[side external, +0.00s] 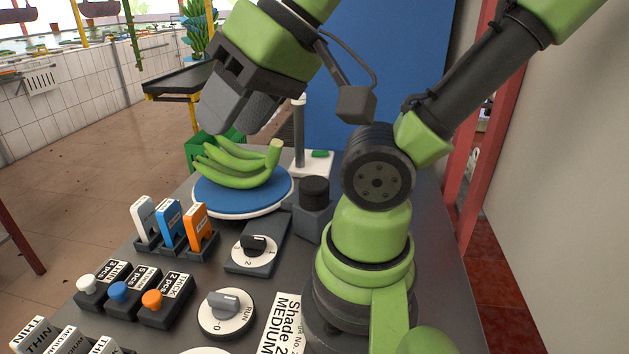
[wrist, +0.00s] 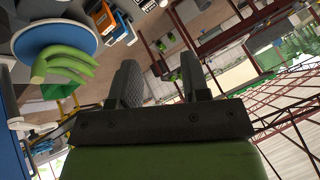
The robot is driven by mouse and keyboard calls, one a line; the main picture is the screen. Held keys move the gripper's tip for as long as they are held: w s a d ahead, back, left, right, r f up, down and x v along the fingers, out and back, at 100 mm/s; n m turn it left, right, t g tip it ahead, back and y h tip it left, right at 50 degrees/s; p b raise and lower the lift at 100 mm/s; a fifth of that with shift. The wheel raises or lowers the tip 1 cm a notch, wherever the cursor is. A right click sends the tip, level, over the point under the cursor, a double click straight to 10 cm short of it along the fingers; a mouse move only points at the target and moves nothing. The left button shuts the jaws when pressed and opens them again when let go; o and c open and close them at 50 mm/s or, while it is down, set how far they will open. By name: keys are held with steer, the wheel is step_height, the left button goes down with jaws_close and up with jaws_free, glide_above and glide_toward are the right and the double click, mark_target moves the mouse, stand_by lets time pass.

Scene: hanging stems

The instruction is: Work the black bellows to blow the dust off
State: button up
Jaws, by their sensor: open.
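What looks like the black bellows (side external: 314,190) is a short, dark ribbed cylinder on a grey block (side external: 311,220), right of the blue round plate, in the side view. My gripper (side external: 236,122) is open and empty. It hangs above and slightly left of the green bananas (side external: 235,165), well up and left of the bellows. In the wrist view my two dark fingers (wrist: 158,62) stand apart with nothing between them. I cannot make out the bellows in the wrist view. No dust can be made out.
The bananas lie on a blue turntable (side external: 240,198). A white-based post (side external: 298,135) stands behind the bellows. In front are a dial box (side external: 256,246), upright coloured tags (side external: 170,224), button blocks (side external: 122,288) and a RUN dial (side external: 226,312). My arm's base stands close right of the bellows.

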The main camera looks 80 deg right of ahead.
jaws_close()
stand_by(1.6)
